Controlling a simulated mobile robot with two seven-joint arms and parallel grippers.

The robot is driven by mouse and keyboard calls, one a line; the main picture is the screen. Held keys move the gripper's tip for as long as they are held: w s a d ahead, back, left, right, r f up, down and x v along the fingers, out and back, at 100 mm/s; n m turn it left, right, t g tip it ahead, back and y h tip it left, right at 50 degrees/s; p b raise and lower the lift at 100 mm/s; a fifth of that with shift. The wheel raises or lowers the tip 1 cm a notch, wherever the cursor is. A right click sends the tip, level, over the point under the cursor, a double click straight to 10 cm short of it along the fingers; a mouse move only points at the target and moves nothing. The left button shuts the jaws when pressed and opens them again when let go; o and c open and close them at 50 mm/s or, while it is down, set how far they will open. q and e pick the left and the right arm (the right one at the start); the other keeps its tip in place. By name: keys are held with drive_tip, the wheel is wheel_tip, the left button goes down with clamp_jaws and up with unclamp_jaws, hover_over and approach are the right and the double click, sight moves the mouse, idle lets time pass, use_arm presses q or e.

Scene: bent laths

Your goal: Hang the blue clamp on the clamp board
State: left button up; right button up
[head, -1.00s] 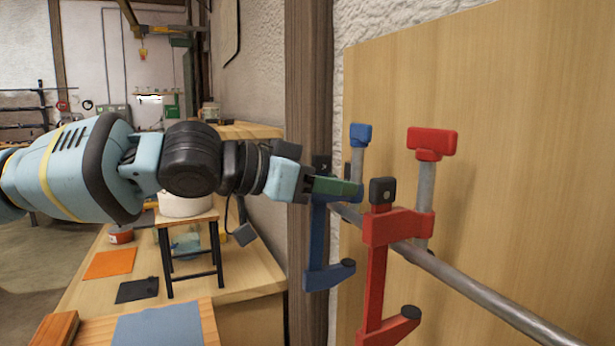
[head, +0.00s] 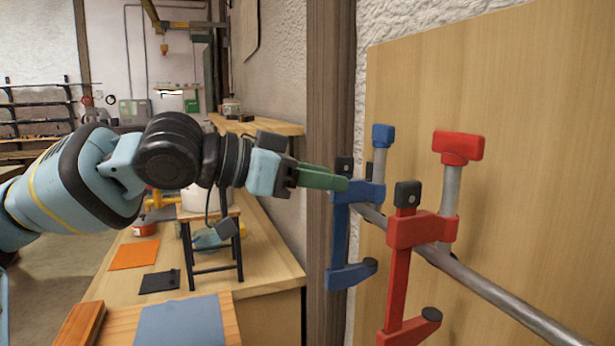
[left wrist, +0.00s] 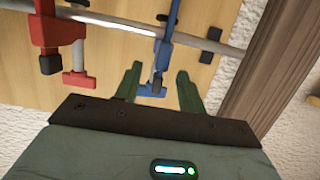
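The blue clamp (head: 341,228) hangs on the grey rail (head: 485,287) in front of the wooden clamp board (head: 530,140), at the rail's left end. Its lower jaw hangs free below. My left gripper (head: 338,182) is just left of the clamp's upper part, its green fingers pointing at it. In the left wrist view the two fingers (left wrist: 157,80) are spread apart, with an end of the blue clamp (left wrist: 157,62) showing between and beyond them. The gripper is open; whether a finger touches the clamp I cannot tell. My right gripper is not in view.
A red clamp (head: 398,275) hangs on the rail just right of the blue one. A dark wooden post (head: 330,100) stands behind my fingers. A workbench (head: 265,275) with a small black-legged stand (head: 238,245) lies at the lower left.

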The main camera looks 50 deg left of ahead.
use_arm(q)
drive_tip(key=shift+b+v, duration=0.4)
drive_tip(key=shift+v, duration=0.55)
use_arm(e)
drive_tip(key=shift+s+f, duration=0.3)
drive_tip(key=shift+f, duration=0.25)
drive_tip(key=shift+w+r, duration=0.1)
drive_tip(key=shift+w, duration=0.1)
use_arm(q)
drive_tip(key=shift+f, duration=0.1)
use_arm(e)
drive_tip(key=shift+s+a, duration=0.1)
